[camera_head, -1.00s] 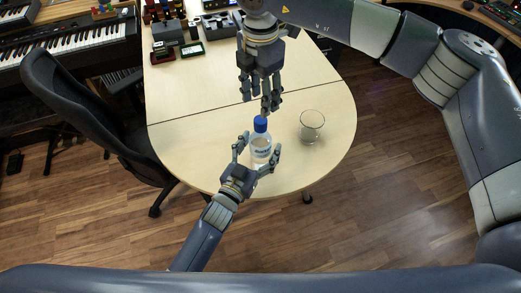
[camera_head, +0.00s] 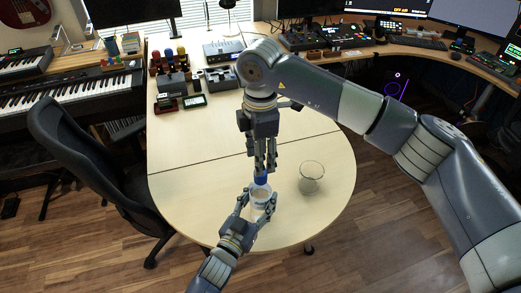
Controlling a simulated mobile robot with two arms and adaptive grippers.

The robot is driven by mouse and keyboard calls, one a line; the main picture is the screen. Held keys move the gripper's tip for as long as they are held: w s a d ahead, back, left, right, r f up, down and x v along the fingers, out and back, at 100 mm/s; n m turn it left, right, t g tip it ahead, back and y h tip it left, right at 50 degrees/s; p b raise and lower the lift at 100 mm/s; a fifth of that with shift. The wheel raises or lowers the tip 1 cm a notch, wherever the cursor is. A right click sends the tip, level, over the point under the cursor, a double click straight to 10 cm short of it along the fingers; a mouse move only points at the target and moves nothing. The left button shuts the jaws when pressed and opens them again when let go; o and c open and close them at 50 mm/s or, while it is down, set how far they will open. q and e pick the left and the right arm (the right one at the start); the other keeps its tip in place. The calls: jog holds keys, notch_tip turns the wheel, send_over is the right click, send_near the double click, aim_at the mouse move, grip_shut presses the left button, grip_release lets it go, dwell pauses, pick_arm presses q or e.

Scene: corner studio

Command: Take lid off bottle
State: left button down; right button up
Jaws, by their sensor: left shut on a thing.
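A small clear bottle (camera_head: 259,197) with a white label stands upright on the light wooden table, near its rounded front edge. Its blue lid (camera_head: 261,180) is on top. My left gripper (camera_head: 258,203) comes from the front and is shut on the bottle's body, one finger on each side. My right gripper (camera_head: 264,161) points down from above, with its fingertips at the lid. Its fingers look close together and partly cover the lid's top, so I cannot tell whether they grip it.
A clear empty glass (camera_head: 312,179) stands right of the bottle. The table (camera_head: 200,193) is bare around them. Small boxes and devices (camera_head: 178,90) sit at the back. A black office chair (camera_head: 85,165) stands at the left, and a keyboard piano (camera_head: 70,95) behind it.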

notch_tip(320, 180, down, 6)
dwell(0.4)
